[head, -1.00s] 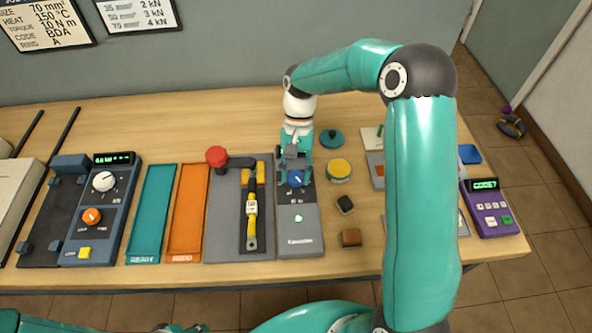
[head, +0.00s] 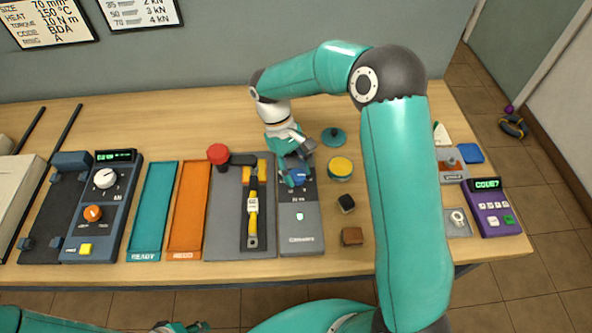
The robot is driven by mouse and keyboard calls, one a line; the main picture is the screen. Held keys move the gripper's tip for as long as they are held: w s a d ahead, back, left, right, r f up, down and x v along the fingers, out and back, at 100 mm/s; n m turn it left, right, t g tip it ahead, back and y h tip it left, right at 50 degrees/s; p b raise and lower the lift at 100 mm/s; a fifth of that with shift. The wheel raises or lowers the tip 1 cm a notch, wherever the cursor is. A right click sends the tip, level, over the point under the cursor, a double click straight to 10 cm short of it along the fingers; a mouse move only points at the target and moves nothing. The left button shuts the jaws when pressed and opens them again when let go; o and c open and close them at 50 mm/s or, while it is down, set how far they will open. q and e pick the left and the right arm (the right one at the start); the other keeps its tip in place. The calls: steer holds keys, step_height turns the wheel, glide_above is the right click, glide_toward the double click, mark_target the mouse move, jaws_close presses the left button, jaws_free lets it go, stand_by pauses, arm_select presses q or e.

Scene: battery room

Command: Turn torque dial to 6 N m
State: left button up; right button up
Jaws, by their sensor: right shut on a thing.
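The torque dial (head: 301,177) is a blue knob on the upper part of a grey tester (head: 301,241). My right gripper (head: 299,166) reaches down over the tester from behind and is shut on the dial, its fingers on either side and turned at a slant. The fingers hide part of the dial, and its pointer and scale are too small to read. A small light (head: 300,216) shows on the tester below the dial. My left gripper (head: 178,327) shows only partly at the bottom edge, and its jaws cannot be made out.
A yellow wrench (head: 252,217) lies in a grey fixture left of the tester, near a red knob (head: 217,153). A yellow-topped round tin (head: 340,167), a black block (head: 346,203) and a brown block (head: 352,236) stand to its right. A wall sign (head: 45,22) reads 10 N m.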

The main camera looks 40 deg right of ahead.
steer(key=shift+w+r+n, duration=0.1)
steer(key=shift+w+n, duration=0.05)
steer(key=shift+n, duration=0.35)
steer(key=shift+h, duration=0.3)
steer(key=o, duration=1.1)
steer(key=shift+o, duration=0.2)
steer(key=v, duration=1.1)
steer(key=shift+r, duration=0.4)
steer(key=shift+a+f, duration=0.1)
